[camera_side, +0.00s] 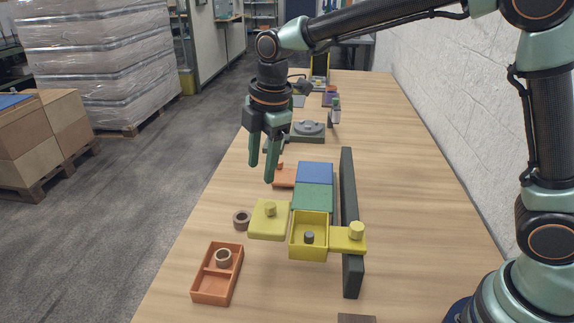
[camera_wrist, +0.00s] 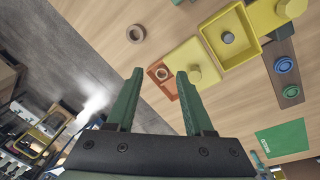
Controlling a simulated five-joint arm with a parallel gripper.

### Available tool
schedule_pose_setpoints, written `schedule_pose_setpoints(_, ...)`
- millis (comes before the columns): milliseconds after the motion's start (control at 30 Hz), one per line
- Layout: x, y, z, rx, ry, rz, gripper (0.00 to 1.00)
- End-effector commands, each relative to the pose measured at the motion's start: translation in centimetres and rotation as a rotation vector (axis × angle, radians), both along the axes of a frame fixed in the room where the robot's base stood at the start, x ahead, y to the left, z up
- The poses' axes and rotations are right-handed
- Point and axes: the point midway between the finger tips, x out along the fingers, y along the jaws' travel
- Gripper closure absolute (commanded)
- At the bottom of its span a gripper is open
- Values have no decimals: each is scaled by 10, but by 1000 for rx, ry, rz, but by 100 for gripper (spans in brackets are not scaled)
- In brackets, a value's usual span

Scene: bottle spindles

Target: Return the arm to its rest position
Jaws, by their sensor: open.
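My gripper (camera_side: 261,172) hangs fingers down from the arm, above the left edge of the table. Its two fingers are apart with nothing between them, and it is clear of the table. In the wrist view the open fingers (camera_wrist: 160,73) show with a small orange tray (camera_wrist: 158,74) holding a ring seen beyond them. A yellow open box (camera_side: 293,252) with a dark peg inside stands mid-table. A yellow lid (camera_side: 262,232) with a knob lies to its left, and another yellow knobbed piece (camera_side: 343,245) is to its right.
Green (camera_side: 312,198) and blue (camera_side: 314,173) blocks stand behind the box, beside a long dark bar (camera_side: 349,200). An orange tray (camera_side: 211,287) with a ring is at front left, and a brown ring (camera_side: 241,219) lies loose. A grey round fixture (camera_side: 308,130) stands farther back.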

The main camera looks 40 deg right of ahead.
Motion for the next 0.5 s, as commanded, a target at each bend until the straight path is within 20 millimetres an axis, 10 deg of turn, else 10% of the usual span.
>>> schedule_pose_setpoints(500, -101, -120, 59, 266, -150, -1003, 48)
